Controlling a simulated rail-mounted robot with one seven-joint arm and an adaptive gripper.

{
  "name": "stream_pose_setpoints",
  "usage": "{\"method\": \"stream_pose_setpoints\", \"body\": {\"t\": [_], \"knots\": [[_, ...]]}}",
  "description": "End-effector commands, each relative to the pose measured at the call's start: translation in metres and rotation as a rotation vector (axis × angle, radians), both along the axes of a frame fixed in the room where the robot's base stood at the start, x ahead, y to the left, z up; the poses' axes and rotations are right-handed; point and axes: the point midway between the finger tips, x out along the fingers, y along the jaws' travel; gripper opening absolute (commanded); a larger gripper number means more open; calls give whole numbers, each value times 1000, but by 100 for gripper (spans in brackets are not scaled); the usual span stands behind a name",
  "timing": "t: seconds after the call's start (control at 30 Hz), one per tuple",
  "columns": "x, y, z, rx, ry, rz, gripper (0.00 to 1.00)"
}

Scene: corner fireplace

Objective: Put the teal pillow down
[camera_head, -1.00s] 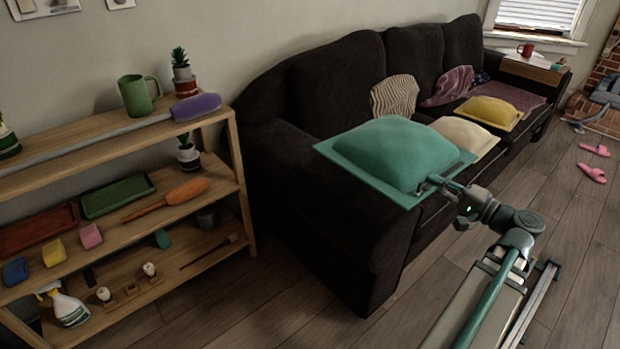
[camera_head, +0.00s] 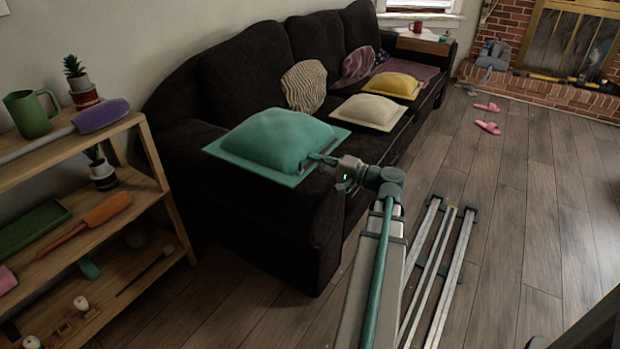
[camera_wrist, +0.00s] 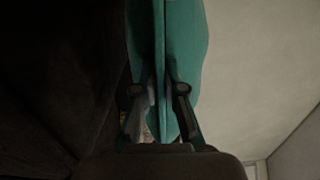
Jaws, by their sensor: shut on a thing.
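The teal pillow (camera_head: 272,140) is a square cushion with a flat rim, level over the near arm and end of the dark sofa (camera_head: 235,75). My gripper (camera_head: 326,160) is shut on its near right edge. In the wrist view, the two fingers (camera_wrist: 160,100) pinch the rim of the teal pillow (camera_wrist: 185,50). I cannot tell whether its underside touches the sofa. The near sofa seat is mostly hidden behind the pillow.
A cream pillow (camera_head: 367,111), a yellow pillow (camera_head: 392,86) and a striped pillow (camera_head: 304,86) are on the sofa. A wooden shelf (camera_head: 160,190) with several items stands at left. Pink slippers (camera_head: 487,127) lie on the open floor at right.

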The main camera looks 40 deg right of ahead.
Motion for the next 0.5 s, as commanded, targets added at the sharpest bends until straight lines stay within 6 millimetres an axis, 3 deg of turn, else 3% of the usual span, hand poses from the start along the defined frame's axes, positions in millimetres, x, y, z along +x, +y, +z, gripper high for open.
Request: {"method": "stream_pose_setpoints", "body": {"t": [0.1,0.5], "knots": [[14,-4,-17,1,-3,1,0],[32,-8,-41,0,-3,0,0]]}}
